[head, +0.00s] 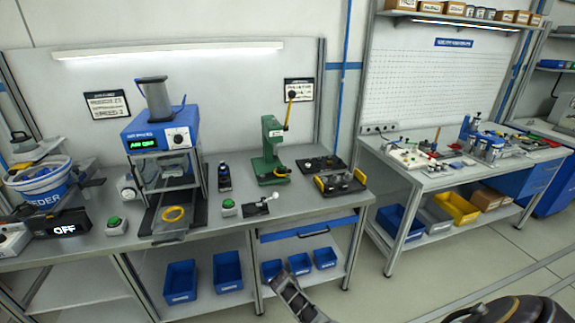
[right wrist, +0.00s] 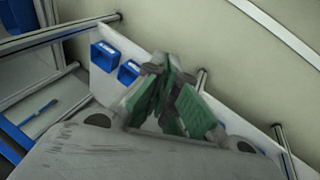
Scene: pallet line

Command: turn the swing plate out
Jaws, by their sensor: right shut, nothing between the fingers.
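A flat grey plate with a yellow ring (head: 173,213) on it sits low in the open frame under the blue machine (head: 160,134) on the left bench. The plate's front part sticks out past the bench edge. I take this for the swing plate, but I cannot tell for sure, and its pivot does not show. My right gripper (right wrist: 165,82) shows in the right wrist view with its green-padded fingers together and nothing between them. It is below bench level, over a lower shelf, away from the plate. My left gripper is not in view.
A green hand press (head: 270,150) with a yellow lever stands right of the machine.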

